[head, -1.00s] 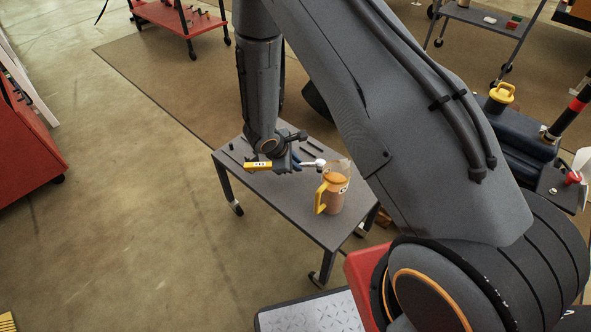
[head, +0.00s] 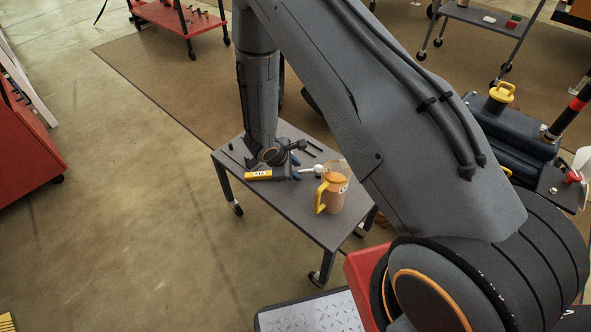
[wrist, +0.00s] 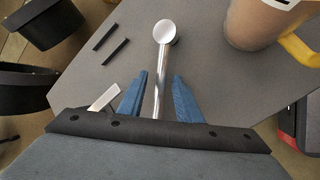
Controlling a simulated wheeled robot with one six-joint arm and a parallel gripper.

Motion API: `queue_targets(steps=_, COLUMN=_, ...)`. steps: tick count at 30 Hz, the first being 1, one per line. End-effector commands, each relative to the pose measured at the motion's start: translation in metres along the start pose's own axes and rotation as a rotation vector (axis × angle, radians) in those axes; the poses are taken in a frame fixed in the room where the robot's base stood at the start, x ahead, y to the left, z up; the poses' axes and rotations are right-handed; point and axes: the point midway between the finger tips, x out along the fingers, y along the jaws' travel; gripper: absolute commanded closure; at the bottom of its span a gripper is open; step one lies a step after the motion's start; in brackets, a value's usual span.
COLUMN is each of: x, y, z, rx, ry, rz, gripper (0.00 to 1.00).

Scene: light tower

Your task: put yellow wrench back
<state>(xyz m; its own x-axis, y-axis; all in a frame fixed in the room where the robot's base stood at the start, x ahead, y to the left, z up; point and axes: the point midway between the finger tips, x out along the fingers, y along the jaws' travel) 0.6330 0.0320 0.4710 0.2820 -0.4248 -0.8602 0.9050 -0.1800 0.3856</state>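The yellow wrench lies at the small grey table (head: 325,232), apparently resting on its top. Its yellow handle (head: 259,175) points left and its silver shaft and round head point right in the head view. In the wrist view the silver head (wrist: 165,31) and shaft point away from me. My gripper (head: 297,168) is low over the tabletop. In the wrist view the blue fingers of my gripper (wrist: 160,84) stand on either side of the shaft, with a gap on each side. The handle is hidden there.
A brown-filled jug (head: 334,190) with a yellow handle stands close to the wrench head. Two thin black bars (wrist: 108,45) lie on the tabletop. A red cart (head: 182,20) is behind, and a red cabinet (head: 25,150) is at left.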

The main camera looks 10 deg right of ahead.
Motion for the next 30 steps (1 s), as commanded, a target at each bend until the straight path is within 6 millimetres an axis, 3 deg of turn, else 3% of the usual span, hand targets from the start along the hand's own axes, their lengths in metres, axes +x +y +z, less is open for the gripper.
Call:
queue_targets(steps=5, x=-0.015, y=0.002, z=0.000, rx=0.001, ry=0.001, rz=0.002, gripper=0.69)
queue_targets(steps=18, x=-0.100, y=0.002, z=0.000, rx=0.000, ry=0.002, rz=0.002, gripper=0.69)
queue_targets(steps=24, x=-0.118, y=0.001, z=0.000, rx=0.000, ry=0.001, rz=0.001, gripper=0.69)
queue_targets(steps=30, x=-0.124, y=0.003, z=0.005, rx=0.015, ry=-0.003, rz=-0.003, gripper=0.69)
